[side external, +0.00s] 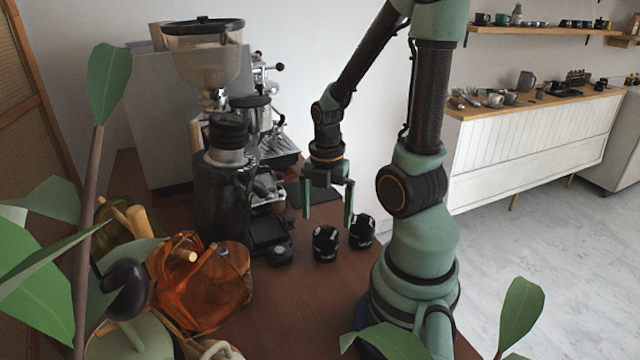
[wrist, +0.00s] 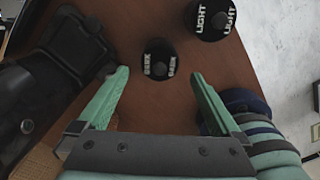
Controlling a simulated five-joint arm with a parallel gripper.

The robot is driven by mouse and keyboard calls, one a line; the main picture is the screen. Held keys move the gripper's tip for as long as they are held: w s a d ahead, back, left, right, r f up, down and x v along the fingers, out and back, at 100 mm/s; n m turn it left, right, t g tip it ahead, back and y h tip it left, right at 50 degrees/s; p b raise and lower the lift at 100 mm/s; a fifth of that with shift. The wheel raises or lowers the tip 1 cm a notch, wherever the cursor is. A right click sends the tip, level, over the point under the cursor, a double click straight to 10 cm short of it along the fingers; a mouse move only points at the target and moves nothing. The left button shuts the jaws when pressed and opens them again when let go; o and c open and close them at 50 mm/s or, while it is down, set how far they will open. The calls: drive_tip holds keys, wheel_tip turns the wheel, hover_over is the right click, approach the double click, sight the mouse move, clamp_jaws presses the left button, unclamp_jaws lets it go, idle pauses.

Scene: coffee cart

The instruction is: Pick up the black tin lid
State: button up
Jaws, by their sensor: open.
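Two black tins, each with a black lid, stand on the brown counter. In the side external view one tin (side external: 326,246) is in front and the other (side external: 361,234) is just behind to its right. In the wrist view one tin's black lid (wrist: 159,57), with a small round knob and pale lettering, lies ahead of and between my fingertips. The other tin (wrist: 211,18), marked LIGHT, is at the top right. My gripper (side external: 328,222) points down near the tins, open and empty; its green fingers also show in the wrist view (wrist: 160,74). It touches neither lid visibly.
A black grinder (side external: 222,200) and the espresso machine stand left of the tins. A small dark object (side external: 279,255) lies beside them. An orange translucent bag (side external: 205,285) and plant leaves fill the lower left. The counter (side external: 300,310) in front is clear.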

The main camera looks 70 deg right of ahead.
sight(326, 226)
drive_tip(key=shift+f, duration=1.55)
drive_tip(key=c, duration=1.3)
drive_tip(key=shift+r, duration=0.1)
